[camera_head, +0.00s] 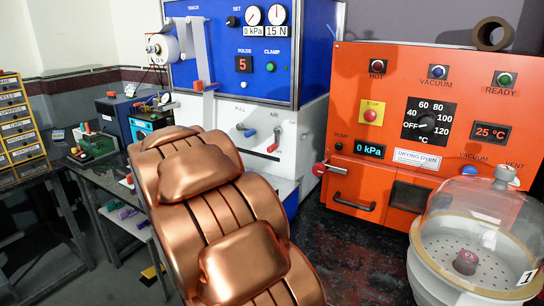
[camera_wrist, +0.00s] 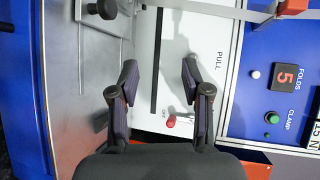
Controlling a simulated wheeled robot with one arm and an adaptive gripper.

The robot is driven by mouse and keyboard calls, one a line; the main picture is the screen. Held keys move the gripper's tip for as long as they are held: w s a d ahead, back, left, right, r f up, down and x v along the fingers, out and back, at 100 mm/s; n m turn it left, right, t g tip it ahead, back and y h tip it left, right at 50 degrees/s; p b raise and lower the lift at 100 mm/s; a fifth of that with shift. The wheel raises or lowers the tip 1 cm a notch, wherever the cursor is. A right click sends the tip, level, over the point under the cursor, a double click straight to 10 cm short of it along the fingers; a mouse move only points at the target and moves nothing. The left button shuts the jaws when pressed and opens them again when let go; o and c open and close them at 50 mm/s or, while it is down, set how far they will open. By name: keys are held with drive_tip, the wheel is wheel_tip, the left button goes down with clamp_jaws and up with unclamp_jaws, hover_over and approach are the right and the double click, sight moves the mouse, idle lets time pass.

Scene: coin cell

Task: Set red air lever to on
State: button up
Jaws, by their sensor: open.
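The red air lever (camera_head: 273,146) is on the white lower panel of the blue machine, to the right of a blue-tipped lever. Its red end points down in the head view, away from the ON marking above it. In the wrist view the red lever tip (camera_wrist: 172,121) lies by a small OFF marking, beside the right finger and nearer my palm than the fingertips. My gripper (camera_wrist: 160,68) is open and empty, with its two fingers apart in front of the white panel. I cannot tell whether a finger touches the lever. My copper arm hides the gripper in the head view.
The blue-tipped lever (camera_head: 248,132) is close to the left of the red one. A glass dome (camera_head: 480,215) is at the front right. Dark bare surface lies before the oven.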

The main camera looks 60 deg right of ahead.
sight(269, 151)
drive_tip(key=s+d+m+g+h, duration=0.2)
drive_tip(key=s+d+m, duration=0.1)
drive_tip(key=s+d, duration=0.1)
drive_tip(key=s+d+m+g+h+b, duration=0.1)
drive_tip(key=s+d+m+g, duration=0.2)
drive_tip(key=s+d, duration=0.1)
drive_tip(key=s+d+m+g+h, duration=0.2)
drive_tip(key=s+d+m+g, duration=0.1)
drive_tip(key=d+m, duration=0.1)
drive_tip(key=shift+s+d+f+h+b, duration=0.3)
drive_tip(key=shift+s+d+f+b, duration=0.05)
drive_tip(key=shift+s+f+b, duration=0.05)
drive_tip(key=shift+w+d+p, duration=0.15)
drive_tip(key=shift+d+p, duration=0.6)
drive_tip(key=shift+d, duration=3.1)
drive_tip(key=shift+c, duration=0.4)
clamp_jaws()
